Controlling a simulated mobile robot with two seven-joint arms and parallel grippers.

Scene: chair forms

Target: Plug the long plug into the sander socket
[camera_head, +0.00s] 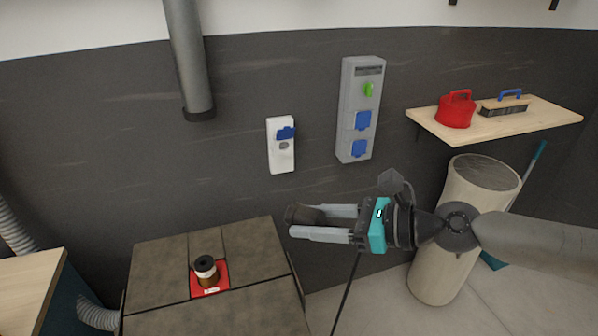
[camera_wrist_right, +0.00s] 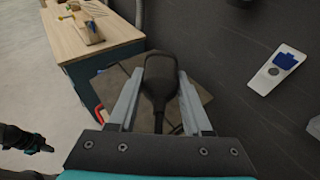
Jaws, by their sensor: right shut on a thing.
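My right gripper (camera_head: 298,222) reaches in from the right and is shut on the long black plug (camera_head: 304,214). In the right wrist view the plug (camera_wrist_right: 160,84) lies between the two grey fingers, its wide end toward the tips. Its cable (camera_head: 347,292) hangs down below the gripper. On the wall are a white socket box (camera_head: 281,157) with a blue flap and a grey panel (camera_head: 346,135) with two blue-covered sockets. I cannot tell by label which is the sander socket. The plug is apart from both.
A table with a spindle (camera_head: 206,268) in a red plate stands below the wall. A grey pipe (camera_head: 188,60) comes down at the upper left. A wooden shelf (camera_head: 552,117) holds a red item (camera_head: 456,110) and a brush. A tall cylinder (camera_head: 436,275) stands behind my right arm.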

